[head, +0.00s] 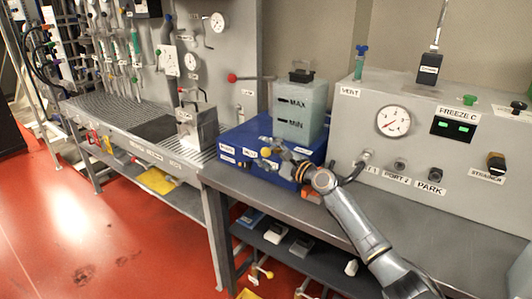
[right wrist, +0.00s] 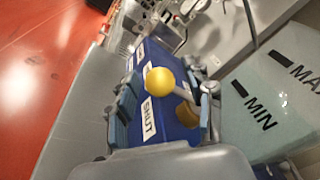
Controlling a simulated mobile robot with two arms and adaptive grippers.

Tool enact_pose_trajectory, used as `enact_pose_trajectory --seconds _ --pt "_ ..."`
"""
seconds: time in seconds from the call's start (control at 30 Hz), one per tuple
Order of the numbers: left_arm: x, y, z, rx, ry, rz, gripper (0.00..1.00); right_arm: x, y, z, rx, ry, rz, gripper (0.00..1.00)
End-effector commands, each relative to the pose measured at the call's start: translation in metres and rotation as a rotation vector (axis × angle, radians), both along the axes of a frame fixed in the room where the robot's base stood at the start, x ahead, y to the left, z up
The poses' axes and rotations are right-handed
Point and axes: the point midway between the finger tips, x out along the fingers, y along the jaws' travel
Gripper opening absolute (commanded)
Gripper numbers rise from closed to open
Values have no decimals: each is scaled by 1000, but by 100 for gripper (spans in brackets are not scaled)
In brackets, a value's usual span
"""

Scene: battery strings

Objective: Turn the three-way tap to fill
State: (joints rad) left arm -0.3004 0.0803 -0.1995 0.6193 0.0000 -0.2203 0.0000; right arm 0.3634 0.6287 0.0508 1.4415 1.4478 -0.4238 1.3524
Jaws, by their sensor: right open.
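The three-way tap sits on the front of a blue box (head: 231,145), and its yellow ball knob (head: 266,152) shows at my right gripper (head: 279,156). In the right wrist view the yellow knob (right wrist: 160,81) lies between the spread fingers of the right gripper (right wrist: 167,98), with a gap beside it. A white label reading SHUT (right wrist: 148,118) is on the blue face below the knob. A brass-coloured part (right wrist: 187,115) shows near the right finger. The rest of the tap is largely hidden by the gripper. My left gripper is not in view.
A translucent tank (head: 299,108) marked MAX and MIN stands on the blue box, close to the right gripper. A grey panel (head: 452,155) with a gauge and knobs stands at the right. The grey bench edge (head: 212,174) runs in front, with red floor beyond.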

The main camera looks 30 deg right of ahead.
Motion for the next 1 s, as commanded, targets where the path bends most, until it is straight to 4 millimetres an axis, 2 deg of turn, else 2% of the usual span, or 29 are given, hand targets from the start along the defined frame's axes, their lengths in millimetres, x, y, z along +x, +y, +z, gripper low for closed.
enact_pose_trajectory --seconds 0.3,0.57,0.83,1.0 --pt "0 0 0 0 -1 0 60 2 1 0 0 0 1 52" --pt "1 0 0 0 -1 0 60 2 1 0 0 1 1 0" --pt "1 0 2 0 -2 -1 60 2 1 0 0 1 -2 0" --pt "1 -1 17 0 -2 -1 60 4 3 3 2 4 -27 0"
